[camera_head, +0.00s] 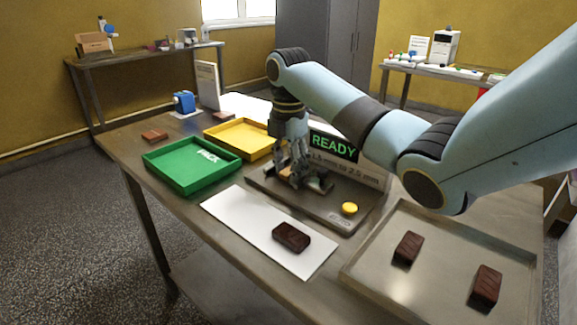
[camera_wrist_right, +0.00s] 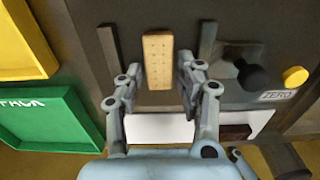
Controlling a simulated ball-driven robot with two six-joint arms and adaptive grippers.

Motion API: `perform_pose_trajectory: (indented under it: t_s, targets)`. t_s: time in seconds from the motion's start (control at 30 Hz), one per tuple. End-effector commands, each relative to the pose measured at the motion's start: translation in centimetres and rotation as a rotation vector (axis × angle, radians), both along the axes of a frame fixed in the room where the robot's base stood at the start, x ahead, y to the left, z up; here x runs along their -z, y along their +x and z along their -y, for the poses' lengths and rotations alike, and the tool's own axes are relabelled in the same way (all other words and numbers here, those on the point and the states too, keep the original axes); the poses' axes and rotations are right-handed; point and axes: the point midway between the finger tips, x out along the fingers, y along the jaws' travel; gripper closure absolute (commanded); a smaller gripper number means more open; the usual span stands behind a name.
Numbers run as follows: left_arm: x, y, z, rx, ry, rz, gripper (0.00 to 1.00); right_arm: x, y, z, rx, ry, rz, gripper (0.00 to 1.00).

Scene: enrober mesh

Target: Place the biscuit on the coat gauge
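A tan biscuit (camera_wrist_right: 158,62) with small dots lies between the dark side rails of the coat gauge in the right wrist view. The gauge (camera_head: 318,205) is a dark plate with a yellow button (camera_head: 349,208) and a READY display (camera_head: 334,146) behind it. My right gripper (camera_wrist_right: 160,65) points down over the gauge, its fingers on either side of the biscuit with narrow gaps showing. In the head view the gripper (camera_head: 296,175) partly hides the gauge and what lies there. My left gripper is out of view.
A dark biscuit (camera_head: 291,237) lies on a white sheet (camera_head: 233,211) in front of the gauge. A metal tray (camera_head: 440,294) at right holds two more. Green (camera_head: 170,178) and yellow (camera_head: 222,140) trays stand at left; a reddish-brown piece (camera_head: 154,135) lies behind the green one.

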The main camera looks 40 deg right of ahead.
Motion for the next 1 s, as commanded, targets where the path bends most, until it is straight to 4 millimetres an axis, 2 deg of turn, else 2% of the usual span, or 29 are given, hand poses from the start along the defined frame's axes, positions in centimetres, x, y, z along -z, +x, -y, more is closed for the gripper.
perform_pose_trajectory:
  t_s: [0.17,0.37,0.47,0.5,0.6,0.8,1.0]
  targets:
    - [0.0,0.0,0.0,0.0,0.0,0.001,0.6,-1.2,0.1,0.1,0.0,-0.001,0.002,0.63]
    - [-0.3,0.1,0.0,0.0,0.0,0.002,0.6,-5.5,0.1,0.1,0.0,-0.002,0.005,0.63]
    - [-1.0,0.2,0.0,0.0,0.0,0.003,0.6,-8.3,0.1,0.1,0.0,-0.003,0.004,0.63]
    - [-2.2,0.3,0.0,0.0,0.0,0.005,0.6,-9.2,0.0,0.0,0.0,-0.001,0.0,0.63]
    - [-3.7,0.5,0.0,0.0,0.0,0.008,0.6,-10.7,0.0,0.0,0.001,0.0,0.001,0.63]
    - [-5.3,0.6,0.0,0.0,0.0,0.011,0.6,-12.2,0.0,0.0,0.001,0.0,0.0,0.63]
    - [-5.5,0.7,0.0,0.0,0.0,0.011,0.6,-12.3,0.0,0.0,0.0,0.0,0.0,0.63]
